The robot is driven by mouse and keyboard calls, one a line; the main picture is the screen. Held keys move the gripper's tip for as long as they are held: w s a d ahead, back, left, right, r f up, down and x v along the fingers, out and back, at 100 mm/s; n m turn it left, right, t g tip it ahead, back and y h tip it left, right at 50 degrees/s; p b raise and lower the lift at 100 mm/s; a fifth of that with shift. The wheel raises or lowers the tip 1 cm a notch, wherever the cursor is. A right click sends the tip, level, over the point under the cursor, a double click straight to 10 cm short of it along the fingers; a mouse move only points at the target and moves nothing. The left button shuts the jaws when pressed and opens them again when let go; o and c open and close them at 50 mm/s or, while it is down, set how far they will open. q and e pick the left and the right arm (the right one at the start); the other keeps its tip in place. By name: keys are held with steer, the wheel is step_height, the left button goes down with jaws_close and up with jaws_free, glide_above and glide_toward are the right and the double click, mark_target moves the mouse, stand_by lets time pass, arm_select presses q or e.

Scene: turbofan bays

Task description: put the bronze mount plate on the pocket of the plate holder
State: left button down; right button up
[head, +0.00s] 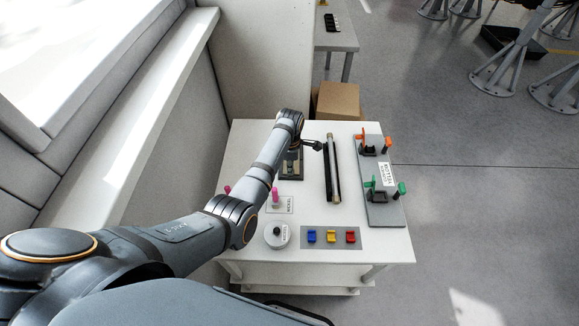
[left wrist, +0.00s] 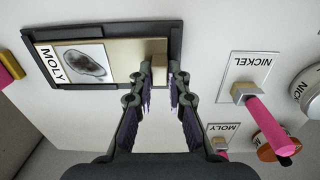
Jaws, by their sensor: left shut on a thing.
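A bronze mount plate (left wrist: 125,57) shows in the left wrist view over the dark plate holder (left wrist: 177,38), inside the outline of its frame. A card marked MOLY with a dark blotch lies at its left end. My left gripper (left wrist: 162,72) is shut on the small tan block at the plate's right end. I cannot tell whether the plate rests fully in the pocket or sits slightly above it. My right gripper is not in view.
A pink peg by a NICKEL label (left wrist: 250,68) stands near the holder. Long dark bars (head: 333,168) lie to the right, then a grey board (head: 384,213) with orange and green fixtures. Blue, yellow and red blocks sit on a grey strip (head: 320,245) at the front.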

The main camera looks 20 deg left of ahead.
arm_select(q)
steer(key=c, duration=1.3)
jaws_free()
steer(key=shift+a, duration=0.1)
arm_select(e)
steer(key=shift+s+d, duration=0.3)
arm_select(q)
steer(key=shift+r, duration=0.45)
step_height(320, 180, up, 11)
steer(key=shift+s+r+b, duration=0.1)
steer(key=shift+r+b, duration=0.05)
steer(key=shift+b, duration=0.5)
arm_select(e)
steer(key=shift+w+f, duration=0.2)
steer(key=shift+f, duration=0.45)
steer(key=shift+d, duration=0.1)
